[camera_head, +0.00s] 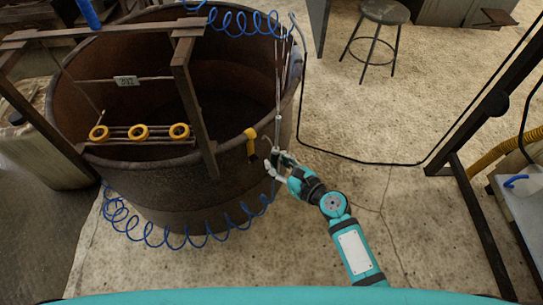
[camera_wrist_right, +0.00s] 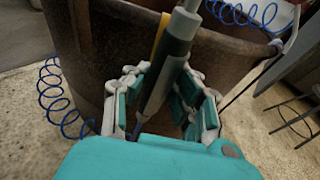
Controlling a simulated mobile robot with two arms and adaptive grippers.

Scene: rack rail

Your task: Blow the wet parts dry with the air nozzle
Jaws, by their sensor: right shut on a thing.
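Three yellow ring-shaped parts (camera_head: 140,131) sit in a row on thin rods of a rack (camera_head: 188,90) that hangs over the inside of a large rusty tank. Whether they are wet cannot be made out. My right gripper (camera_head: 279,162) is just outside the tank's right wall, to the right of the rings and apart from them. In the right wrist view it is shut on a grey, roughly cylindrical handle (camera_wrist_right: 166,72), which looks like the air nozzle and stands nearly upright between the fingers. My left gripper is not in view.
The tank (camera_head: 160,195) fills the left of the head view. Coiled blue hoses (camera_head: 190,238) run along its front and above its back rim. A yellow hook (camera_head: 251,141) hangs on its rim near my gripper. A stool (camera_head: 385,12) stands at the back; floor between is clear.

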